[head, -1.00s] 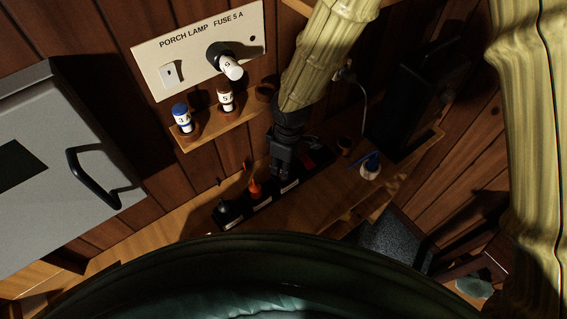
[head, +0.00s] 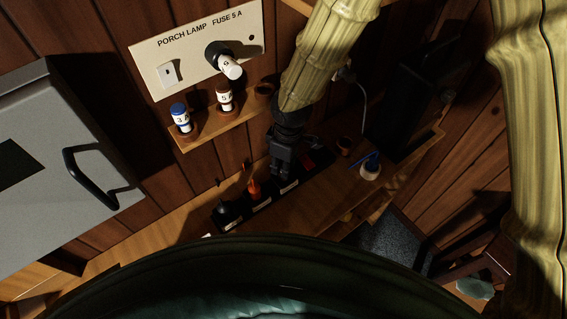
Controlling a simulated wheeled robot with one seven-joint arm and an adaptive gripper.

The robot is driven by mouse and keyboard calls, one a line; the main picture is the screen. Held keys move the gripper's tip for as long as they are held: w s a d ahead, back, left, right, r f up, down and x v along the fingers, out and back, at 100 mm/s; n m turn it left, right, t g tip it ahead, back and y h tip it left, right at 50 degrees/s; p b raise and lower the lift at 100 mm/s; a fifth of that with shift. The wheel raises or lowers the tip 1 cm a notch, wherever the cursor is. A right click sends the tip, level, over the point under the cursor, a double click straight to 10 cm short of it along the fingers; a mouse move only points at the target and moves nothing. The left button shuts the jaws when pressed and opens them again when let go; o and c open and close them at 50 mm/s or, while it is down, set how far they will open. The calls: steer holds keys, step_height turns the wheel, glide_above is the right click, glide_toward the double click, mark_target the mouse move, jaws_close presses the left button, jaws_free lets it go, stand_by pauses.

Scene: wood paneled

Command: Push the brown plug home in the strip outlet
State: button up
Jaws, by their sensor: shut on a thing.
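The black strip outlet (head: 241,217) lies on the wooden shelf below the panel, with white labels along its front edge. A black plug (head: 227,211) is at its left end and an orange plug (head: 254,188) is beside it. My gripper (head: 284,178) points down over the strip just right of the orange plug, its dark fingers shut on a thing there. The brown plug is not distinct in this dim view; the fingers cover the spot, so I cannot tell how deep it sits. A red patch (head: 309,163) shows on the strip right of my gripper.
A cream fuse panel (head: 187,66) and a small ledge (head: 208,131) with blue and brown fuses are on the wall above. A grey cabinet (head: 90,120) with a black handle stands left.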

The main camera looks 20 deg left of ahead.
mark_target(281, 163)
steer(key=shift+s+a+f+n+h+b, duration=0.15)
steer(key=shift+s+a+f+b, duration=0.1)
steer(key=shift+f+b, duration=0.25)
steer(key=shift+s+a+f+n+h+b, duration=0.15)
steer(key=shift+s+f+b, duration=0.2)
steer(key=shift+f, duration=0.25)
steer(key=shift+s+a+f+n+b, duration=0.1)
steer(key=shift+s+a+f+b, duration=0.1)
steer(key=shift+f+b, duration=0.3)
steer(key=o, duration=1.1)
steer(key=shift+m, duration=0.3)
steer(key=r, duration=0.5)
steer(key=w+d+r, duration=0.1)
steer(key=r, duration=0.1)
steer(key=shift+w+r, duration=0.1)
steer(key=shift+r, duration=0.2)
steer(key=shift+w+d+r+y, duration=0.1)
steer(key=shift+r+y, duration=0.1)
steer(key=shift+r, duration=0.2)
steer(key=shift+w+d+r+y, duration=0.1)
steer(key=shift+r+y, duration=0.1)
steer(key=shift+r, duration=0.2)
